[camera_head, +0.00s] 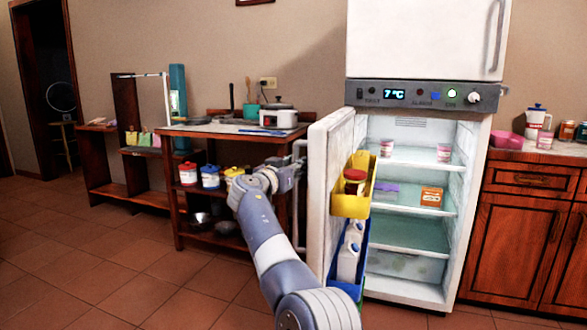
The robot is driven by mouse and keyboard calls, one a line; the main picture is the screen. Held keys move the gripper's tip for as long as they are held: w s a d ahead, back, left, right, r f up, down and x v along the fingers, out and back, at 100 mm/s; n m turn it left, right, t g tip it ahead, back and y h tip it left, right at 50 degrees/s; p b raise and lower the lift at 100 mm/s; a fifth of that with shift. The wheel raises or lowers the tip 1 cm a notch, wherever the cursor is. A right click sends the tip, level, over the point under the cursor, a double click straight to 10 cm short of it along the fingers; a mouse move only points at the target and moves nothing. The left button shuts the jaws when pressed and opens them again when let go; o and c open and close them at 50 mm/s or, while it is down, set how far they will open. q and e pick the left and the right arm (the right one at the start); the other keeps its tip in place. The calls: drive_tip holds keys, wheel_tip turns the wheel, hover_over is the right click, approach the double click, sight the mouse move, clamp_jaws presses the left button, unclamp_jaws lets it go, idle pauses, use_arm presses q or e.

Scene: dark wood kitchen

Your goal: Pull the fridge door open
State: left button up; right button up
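The white fridge (472,240) stands right of centre under a freezer compartment. Its lower door (319,180) is swung wide open on the left side, showing the door racks and lit shelves. A pale handle (299,210) shows on the door's outer side. One arm of mine rises from the bottom, a little right of centre; I take it as my right. Its gripper (292,168) is at the upper handle, beside the door's outer face. The fingers are small and partly hidden, so I cannot tell whether they grip the handle. My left gripper is not in view.
A wooden table (190,130) with a white cooker (278,118) stands close behind the gripper, left of the door. A yellow rack (352,206) on the door holds a jar. Wooden cabinets (515,240) stand to the right. The tiled floor at front left is clear.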

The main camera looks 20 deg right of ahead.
drive_tip(key=shift+s, duration=0.1)
drive_tip(key=v, duration=0.7)
drive_tip(key=shift+a, duration=0.35)
